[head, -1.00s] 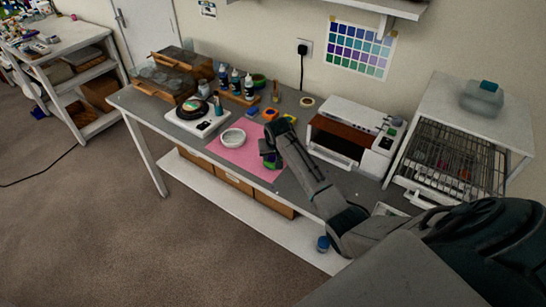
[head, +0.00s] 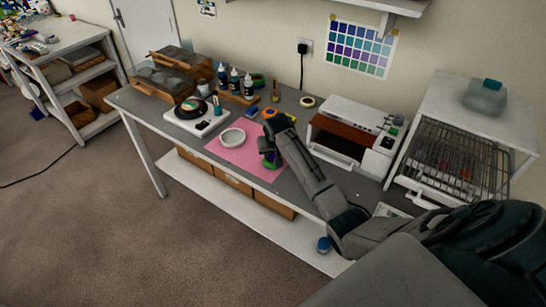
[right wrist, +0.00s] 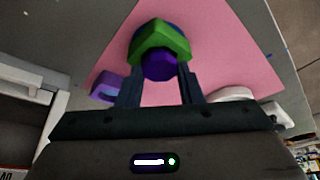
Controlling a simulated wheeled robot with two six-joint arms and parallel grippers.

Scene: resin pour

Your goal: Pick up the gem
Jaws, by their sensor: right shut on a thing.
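In the right wrist view, a purple faceted gem (right wrist: 160,66) sits between the fingers of my right gripper (right wrist: 160,80). A green angular piece (right wrist: 160,40) with blue-purple behind it adjoins the gem; whether they are joined or apart I cannot tell. The fingers are shut on the gem. In the head view, my right gripper (head: 268,150) is over the right part of the pink mat (head: 236,155), with green and purple showing just below it. The gem's height above the mat is hard to tell. My left gripper is not in view.
A pale bowl (head: 232,138) stands on the mat, left of the gripper. A purple curved item (right wrist: 104,87) lies beside the left finger in the wrist view. Bottles (head: 235,80) and a turntable device (head: 193,108) are further left. A white open-fronted machine (head: 350,130) stands right.

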